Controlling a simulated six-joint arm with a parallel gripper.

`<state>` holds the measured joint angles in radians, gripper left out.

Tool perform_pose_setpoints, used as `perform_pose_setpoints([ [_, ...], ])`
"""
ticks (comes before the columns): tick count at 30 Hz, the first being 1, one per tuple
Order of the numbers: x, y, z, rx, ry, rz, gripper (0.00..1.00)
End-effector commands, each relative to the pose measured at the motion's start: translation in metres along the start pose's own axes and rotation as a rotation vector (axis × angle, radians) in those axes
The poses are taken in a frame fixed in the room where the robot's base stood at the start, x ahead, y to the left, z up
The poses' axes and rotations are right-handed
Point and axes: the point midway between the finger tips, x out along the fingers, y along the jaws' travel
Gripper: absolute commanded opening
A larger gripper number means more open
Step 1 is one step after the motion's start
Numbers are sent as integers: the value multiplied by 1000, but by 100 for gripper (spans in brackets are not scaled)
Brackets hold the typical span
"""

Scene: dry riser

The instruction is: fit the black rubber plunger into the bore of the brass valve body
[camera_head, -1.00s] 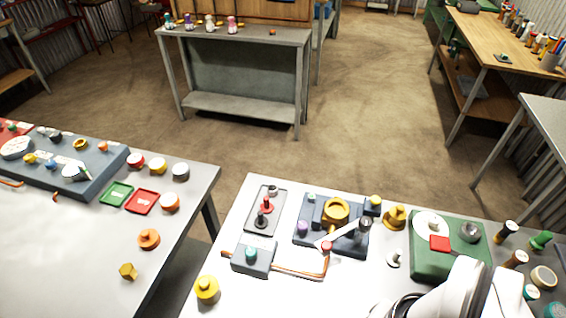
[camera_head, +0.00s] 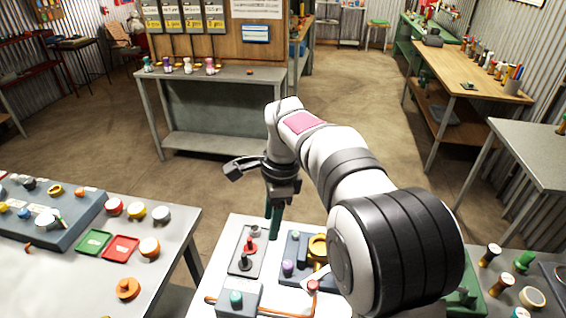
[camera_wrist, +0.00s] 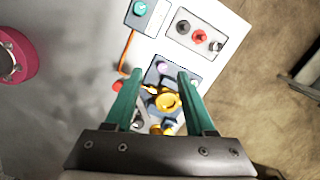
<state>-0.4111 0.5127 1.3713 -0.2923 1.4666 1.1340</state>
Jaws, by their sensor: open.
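The black rubber plunger (camera_head: 244,262) stands on a grey tray (camera_head: 236,269) beside a red plunger (camera_head: 250,246). It also shows in the wrist view (camera_wrist: 183,27). The brass valve body (camera_head: 317,244) sits on a dark blue fixture and is partly hidden by my arm. Its round opening faces up in the wrist view (camera_wrist: 168,101). My gripper (camera_head: 274,232) has green fingers and points down above the far side of the table. In the wrist view my gripper (camera_wrist: 159,73) is open and empty, with the valve body seen between its fingers.
A grey box with a teal knob (camera_head: 236,298) and copper pipe stand in front of the tray. A small metal part (camera_head: 255,230) shares the tray. A left table (camera_head: 170,225) holds coloured knobs, with a gap between the tables. Bottles (camera_head: 489,254) stand at the right.

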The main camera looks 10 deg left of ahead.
Motion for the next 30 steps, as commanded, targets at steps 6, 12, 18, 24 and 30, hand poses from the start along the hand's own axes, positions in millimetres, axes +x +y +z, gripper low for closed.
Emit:
perform_pose_setpoints([
  [6, 54, -54, 45, 175, 6, 1, 55],
  [12, 104, -56, 46, 187, 7, 2, 55],
  [18, 150, -56, 45, 188, 6, 1, 55],
  [24, 181, -59, 44, 187, 6, 1, 55],
  [30, 211, -60, 43, 188, 6, -1, 55],
])
